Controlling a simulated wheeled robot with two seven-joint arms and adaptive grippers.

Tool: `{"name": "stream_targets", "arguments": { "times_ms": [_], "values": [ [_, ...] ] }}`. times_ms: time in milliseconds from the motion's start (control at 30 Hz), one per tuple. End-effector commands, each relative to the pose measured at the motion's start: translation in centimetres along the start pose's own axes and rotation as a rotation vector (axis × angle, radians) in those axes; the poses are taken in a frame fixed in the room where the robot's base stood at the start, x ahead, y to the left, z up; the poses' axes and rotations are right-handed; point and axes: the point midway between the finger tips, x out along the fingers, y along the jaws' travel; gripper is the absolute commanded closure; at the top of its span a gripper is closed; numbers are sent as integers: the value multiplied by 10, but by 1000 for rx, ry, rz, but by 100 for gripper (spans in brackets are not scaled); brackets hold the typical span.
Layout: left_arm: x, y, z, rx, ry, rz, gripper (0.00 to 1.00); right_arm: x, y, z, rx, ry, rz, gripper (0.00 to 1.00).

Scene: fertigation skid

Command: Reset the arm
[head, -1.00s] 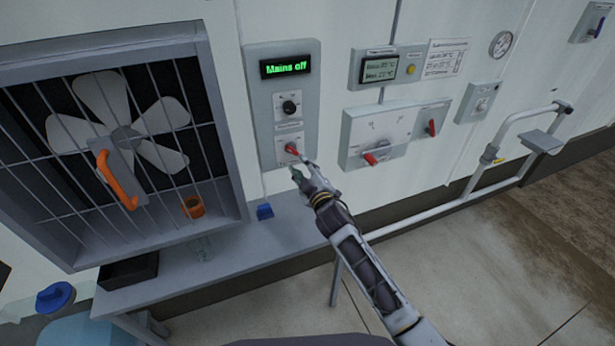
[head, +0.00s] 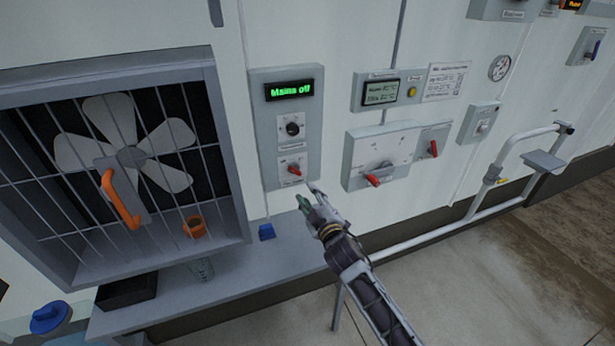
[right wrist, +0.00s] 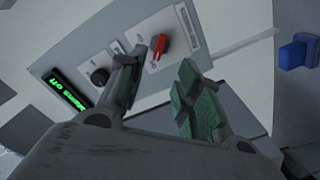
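My right gripper (head: 308,202) is in front of the wall, just below the grey control panel (head: 260,160) with the green "Mains off" display (head: 289,91). In the right wrist view its two fingers (right wrist: 160,90) stand apart with nothing between them. The panel has a black knob (head: 292,129) and, below it, a red switch (head: 294,170). In the right wrist view the red switch (right wrist: 162,45) shows beyond the fingertips, apart from them, and the black knob (right wrist: 100,76) is left of the fingers. My left gripper is in no view.
A barred fan box (head: 215,150) with an orange handle (head: 120,200) is at the left. A white rail (head: 440,228) runs along the wall at the right.

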Motion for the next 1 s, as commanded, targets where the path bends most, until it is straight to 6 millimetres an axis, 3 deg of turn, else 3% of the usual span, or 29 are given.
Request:
{"name": "stream_targets", "arguments": {
  "times_ms": [233,467,767,1000],
  "values": [
    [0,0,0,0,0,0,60,-4,0,6,19,-25,-4,66],
    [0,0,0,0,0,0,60,-28,-2,38,116,-160,-24,66],
    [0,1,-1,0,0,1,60,-92,-12,98,309,-443,-82,66],
    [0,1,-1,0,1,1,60,-156,-25,134,451,-665,-142,66]
  ]
}}
